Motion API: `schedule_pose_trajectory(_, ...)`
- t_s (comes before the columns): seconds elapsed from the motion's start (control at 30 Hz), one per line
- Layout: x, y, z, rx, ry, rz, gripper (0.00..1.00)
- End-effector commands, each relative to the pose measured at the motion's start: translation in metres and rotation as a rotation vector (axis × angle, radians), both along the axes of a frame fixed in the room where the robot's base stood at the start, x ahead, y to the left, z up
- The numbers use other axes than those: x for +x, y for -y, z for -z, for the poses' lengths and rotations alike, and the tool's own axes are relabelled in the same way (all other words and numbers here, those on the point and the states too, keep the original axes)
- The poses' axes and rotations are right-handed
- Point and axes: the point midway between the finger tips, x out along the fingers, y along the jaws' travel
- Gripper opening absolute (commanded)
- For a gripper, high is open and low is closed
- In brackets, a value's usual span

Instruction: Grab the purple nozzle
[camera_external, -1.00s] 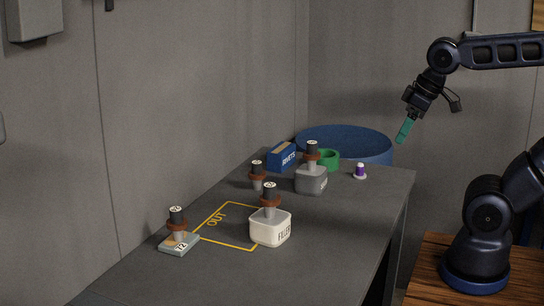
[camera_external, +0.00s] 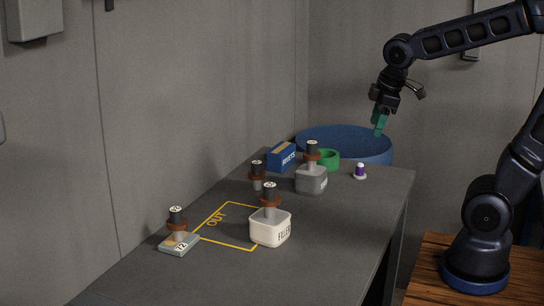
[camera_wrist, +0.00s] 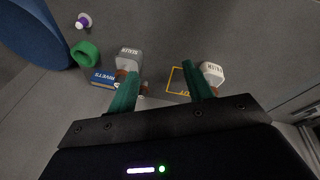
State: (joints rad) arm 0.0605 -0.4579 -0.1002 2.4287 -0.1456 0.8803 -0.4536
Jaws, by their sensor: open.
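The purple nozzle (camera_external: 360,170) is a small purple piece with a white top and pale base, upright near the far right corner of the grey table. It also shows at the top left of the wrist view (camera_wrist: 83,20). My gripper (camera_external: 379,130) has green fingers and is in the air above and slightly right of the nozzle in the external view. In the wrist view my gripper (camera_wrist: 158,82) has its fingers apart with nothing between them. The nozzle lies beyond the left finger there.
A green ring (camera_external: 328,159), a grey block (camera_external: 311,180) with a dark-topped piece and a blue rivets box (camera_external: 283,157) stand left of the nozzle. A blue drum (camera_external: 345,140) stands behind. The table's right front is clear.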

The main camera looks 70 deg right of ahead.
Motion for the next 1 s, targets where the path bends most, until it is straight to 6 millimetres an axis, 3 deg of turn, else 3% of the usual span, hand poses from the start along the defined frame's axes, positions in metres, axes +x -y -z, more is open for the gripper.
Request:
schedule_pose_trajectory(0.2, 0.037, 0.046, 0.022, -0.094, -0.094, -0.156, 0.51)
schedule_pose_trajectory(0.5, 0.078, 0.113, 0.062, -0.208, -0.242, -0.390, 0.51)
schedule_pose_trajectory(1.0, 0.115, 0.226, 0.142, -0.322, -0.518, -0.797, 0.51)
